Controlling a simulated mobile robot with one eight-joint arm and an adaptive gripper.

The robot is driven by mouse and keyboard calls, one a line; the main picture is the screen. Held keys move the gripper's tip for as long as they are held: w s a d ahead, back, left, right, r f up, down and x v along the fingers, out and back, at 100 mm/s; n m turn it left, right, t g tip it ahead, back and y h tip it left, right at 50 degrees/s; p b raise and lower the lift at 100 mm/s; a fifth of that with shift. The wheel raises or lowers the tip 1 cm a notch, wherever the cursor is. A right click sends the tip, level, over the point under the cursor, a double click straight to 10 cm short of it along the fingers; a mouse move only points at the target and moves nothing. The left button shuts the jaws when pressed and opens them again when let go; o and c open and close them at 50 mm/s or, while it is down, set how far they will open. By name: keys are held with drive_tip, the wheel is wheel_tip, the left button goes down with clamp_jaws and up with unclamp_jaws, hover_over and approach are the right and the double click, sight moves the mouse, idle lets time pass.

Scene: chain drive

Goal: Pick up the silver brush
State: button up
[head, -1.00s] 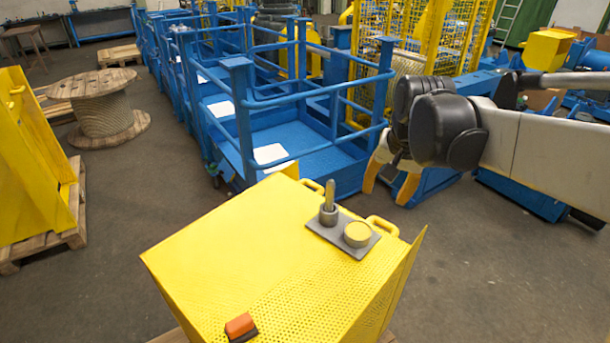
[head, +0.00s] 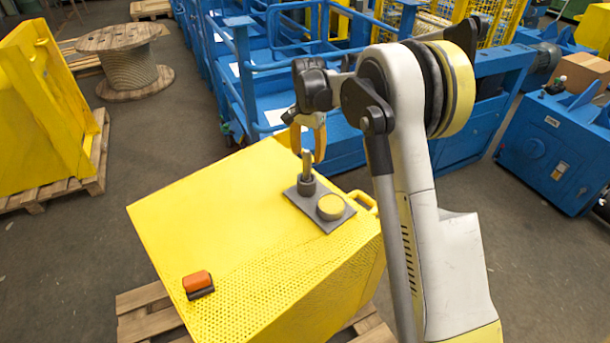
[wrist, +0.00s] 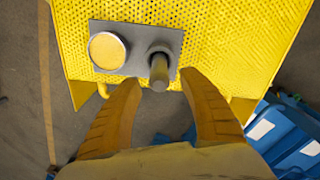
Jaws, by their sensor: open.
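The silver brush (head: 307,166) shows as a slim upright silver handle in a dark grey round holder (head: 306,186). The holder is on a grey plate (head: 300,204) on top of the yellow box. In the wrist view the brush (wrist: 159,72) is seen nearly end-on, beside a round yellow cap (wrist: 106,50). My gripper (head: 308,155) is open and points down just over the brush. In the wrist view its two orange-tan fingers (wrist: 158,84) lie left and right of the handle, with gaps on both sides. No bristles are visible.
The yellow box (head: 210,215) stands on a wooden pallet (head: 145,305). An orange-topped block (head: 197,283) lies near its front edge. A box handle (head: 362,203) is close to the plate's right side. Blue railed frames (head: 260,90) stand behind. The box top's left part is clear.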

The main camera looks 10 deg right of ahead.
sight(307, 173)
drive_tip(key=f+b, duration=0.1)
drive_tip(key=f, duration=0.3)
drive_tip(key=f+b, duration=0.1)
drive_tip(key=f, duration=0.3)
drive_tip(key=shift+s+a, duration=0.1)
drive_tip(key=shift+a, duration=0.1)
drive_tip(key=shift+r, duration=0.1)
clamp_jaws()
